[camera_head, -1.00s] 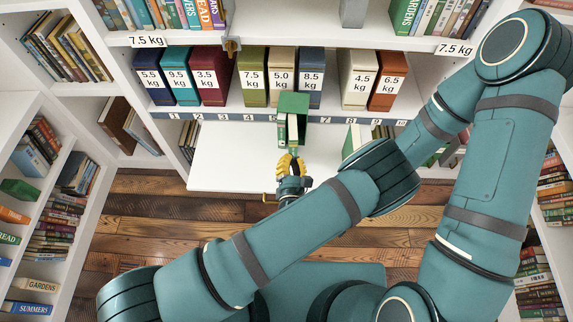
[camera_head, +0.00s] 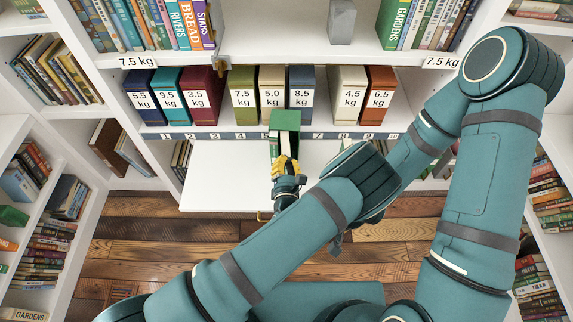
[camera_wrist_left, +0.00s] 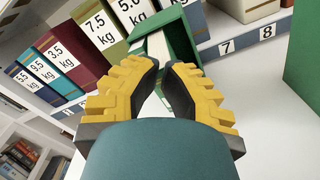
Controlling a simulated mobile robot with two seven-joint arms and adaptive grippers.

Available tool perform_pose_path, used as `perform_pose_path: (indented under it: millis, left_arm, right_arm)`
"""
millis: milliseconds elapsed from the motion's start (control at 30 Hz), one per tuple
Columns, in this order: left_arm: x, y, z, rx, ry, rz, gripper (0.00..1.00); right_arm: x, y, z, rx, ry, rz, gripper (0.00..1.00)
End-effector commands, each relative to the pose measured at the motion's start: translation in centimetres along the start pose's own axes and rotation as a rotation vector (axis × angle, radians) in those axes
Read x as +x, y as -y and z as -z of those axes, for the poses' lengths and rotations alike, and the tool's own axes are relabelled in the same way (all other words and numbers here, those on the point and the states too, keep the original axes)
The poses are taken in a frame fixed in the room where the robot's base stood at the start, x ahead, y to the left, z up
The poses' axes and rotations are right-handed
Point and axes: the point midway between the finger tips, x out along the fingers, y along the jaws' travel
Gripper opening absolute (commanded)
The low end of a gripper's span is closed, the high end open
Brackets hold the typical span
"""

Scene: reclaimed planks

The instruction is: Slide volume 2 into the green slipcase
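The green slipcase (camera_head: 286,118) stands at the back of the white pull-out shelf, its opening facing me. In the left wrist view its green wall (camera_wrist_left: 183,38) rises just past my fingertips. My left gripper (camera_head: 286,163) has yellow ribbed fingers, which show large in the left wrist view (camera_wrist_left: 165,72). They are close together at the slipcase's mouth and appear shut on a thin pale-and-green book, volume 2 (camera_wrist_left: 156,46), partly inside the case. The fingers hide much of it, and no number on it is readable.
A row of weight-labelled boxes, such as the 7.5 kg box (camera_head: 242,95), stands behind the slipcase. A numbered strip (camera_head: 228,136) runs below them. A large green object (camera_wrist_left: 303,70) is close at right in the wrist view. The pull-out shelf (camera_head: 222,180) is bare at left.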

Motion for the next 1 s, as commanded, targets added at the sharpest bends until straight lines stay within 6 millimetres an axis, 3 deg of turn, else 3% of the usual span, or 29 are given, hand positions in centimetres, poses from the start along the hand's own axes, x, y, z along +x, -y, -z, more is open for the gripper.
perform_pose_path:
  millis: [1000]
  left_arm:
    - [1.5,0.0,0.0,-0.001,0.000,0.000,0.00]
  right_arm:
    - [0.2,-0.1,0.0,0.000,0.000,0.000,0.47]
